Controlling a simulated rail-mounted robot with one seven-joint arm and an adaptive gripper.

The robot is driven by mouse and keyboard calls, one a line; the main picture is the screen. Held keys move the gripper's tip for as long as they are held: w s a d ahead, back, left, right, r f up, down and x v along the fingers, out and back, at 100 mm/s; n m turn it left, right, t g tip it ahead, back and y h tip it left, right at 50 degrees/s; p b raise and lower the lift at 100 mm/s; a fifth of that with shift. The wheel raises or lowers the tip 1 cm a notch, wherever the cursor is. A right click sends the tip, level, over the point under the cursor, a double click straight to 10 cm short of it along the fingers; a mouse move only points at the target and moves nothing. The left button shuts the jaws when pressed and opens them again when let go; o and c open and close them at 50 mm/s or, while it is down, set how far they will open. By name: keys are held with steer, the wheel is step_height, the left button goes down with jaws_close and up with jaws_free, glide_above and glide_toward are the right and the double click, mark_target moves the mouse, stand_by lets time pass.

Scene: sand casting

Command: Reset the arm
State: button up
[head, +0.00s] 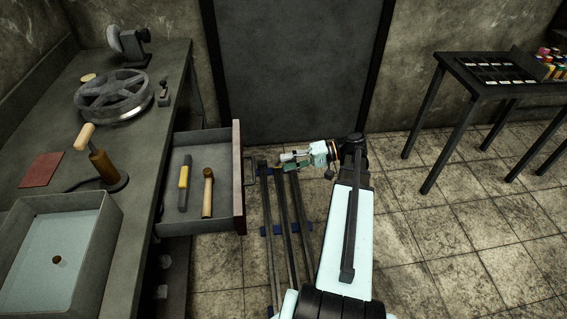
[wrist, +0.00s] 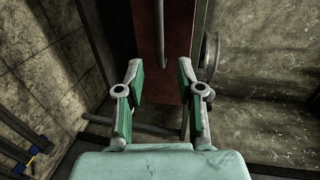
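My gripper (head: 284,162) is just right of the open drawer's front in the head view, above the floor rails. In the wrist view my gripper (wrist: 160,82) has its two green-padded fingers spread apart with nothing between them. The drawer's reddish front panel (wrist: 163,25) and its bar handle show beyond the fingertips. The handle (head: 250,170) is on the drawer's right side in the head view, a little left of the fingers. The fingers appear clear of it. My arm stretches forward from the bottom of the head view.
The open drawer (head: 190,222) juts from the workbench (head: 62,112) and holds a yellow-handled tool (head: 184,183) and a wooden-handled tool (head: 208,193). A spoked wheel (head: 114,95) and a tray (head: 108,235) are on the bench. A dark table (head: 484,88) stands at right; tiled floor between is clear.

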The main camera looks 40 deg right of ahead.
steer(key=shift+w, duration=0.1)
stand_by(0.3)
steer(key=s+a+f+m+g+h, duration=0.1)
steer(key=s+a+f+g+h, duration=0.15)
steer(key=f, duration=0.65)
steer(key=s+a+f+g+h, duration=0.2)
steer(key=s+a+f+h, duration=0.15)
steer(key=f, duration=0.45)
steer(key=s+a+f+m+g+h, duration=0.1)
steer(key=s+a+f+g+h, duration=0.2)
steer(key=f, duration=0.6)
steer(key=s+a+f+n+g+h, duration=0.1)
steer(key=s+a+f+n+g, duration=0.1)
steer(key=s+a, duration=0.3)
steer(key=s+a+f+n+g+h+p, duration=0.1)
steer(key=s+a+f+n+g+h, duration=0.1)
steer(key=s+a+f, duration=0.3)
steer(key=s+a+f+n+g+h+p, duration=0.1)
steer(key=s+a, duration=0.4)
steer(key=s, duration=0.5)
step_height(320, 180, down, 2)
steer(key=n+g, duration=0.1)
steer(key=n, duration=0.1)
steer(key=shift+f+n+g+h, duration=0.25)
steer(key=shift+n+g+h, duration=0.05)
steer(key=shift+g+h, duration=0.1)
steer(key=shift+a, duration=0.1)
